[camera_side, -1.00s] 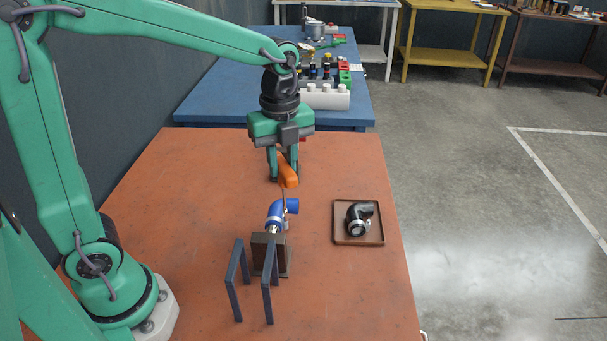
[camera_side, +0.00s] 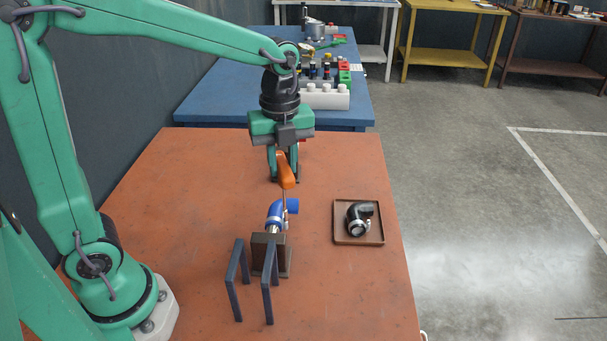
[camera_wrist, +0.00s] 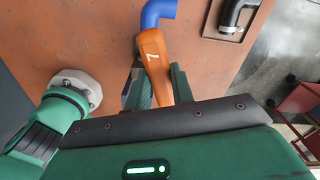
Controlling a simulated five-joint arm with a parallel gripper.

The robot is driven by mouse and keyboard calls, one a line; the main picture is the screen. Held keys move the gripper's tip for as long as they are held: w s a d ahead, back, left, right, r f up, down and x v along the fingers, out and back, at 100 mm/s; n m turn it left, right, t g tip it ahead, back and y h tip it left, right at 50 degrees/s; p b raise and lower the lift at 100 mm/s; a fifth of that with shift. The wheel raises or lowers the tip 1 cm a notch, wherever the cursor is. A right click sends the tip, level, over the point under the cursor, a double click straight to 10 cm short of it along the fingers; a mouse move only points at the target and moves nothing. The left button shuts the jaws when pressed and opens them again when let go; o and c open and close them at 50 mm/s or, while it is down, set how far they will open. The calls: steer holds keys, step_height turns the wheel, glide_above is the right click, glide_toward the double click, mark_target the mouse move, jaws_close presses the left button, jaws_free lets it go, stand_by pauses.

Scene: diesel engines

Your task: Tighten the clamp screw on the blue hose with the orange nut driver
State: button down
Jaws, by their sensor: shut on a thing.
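The orange nut driver (camera_side: 286,171) is held in my gripper (camera_side: 284,178), which is shut on its handle. Its thin shaft points down toward the blue hose (camera_side: 290,206). The hose is a bent elbow on a dark block stand (camera_side: 266,252). The driver tip is at or very near the clamp side of the hose; I cannot tell whether it is seated on the screw, which is too small to make out. In the wrist view the orange handle (camera_wrist: 156,68) sits between the green fingers, with the blue hose (camera_wrist: 158,10) beyond it.
A brown tray (camera_side: 336,240) with a black hose elbow (camera_side: 360,216) lies to the right. A dark two-frame rack (camera_side: 236,282) stands in front of the block. The orange table (camera_side: 350,300) is clear at front right. A blue bench (camera_side: 215,95) with parts stands behind.

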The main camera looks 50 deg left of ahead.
steer(key=shift+r, duration=0.55)
steer(key=shift+n, duration=0.4)
stand_by(0.4)
steer(key=n, duration=0.3)
steer(key=shift+n, duration=0.3)
steer(key=n, duration=1.5)
steer(key=shift+n, duration=0.3)
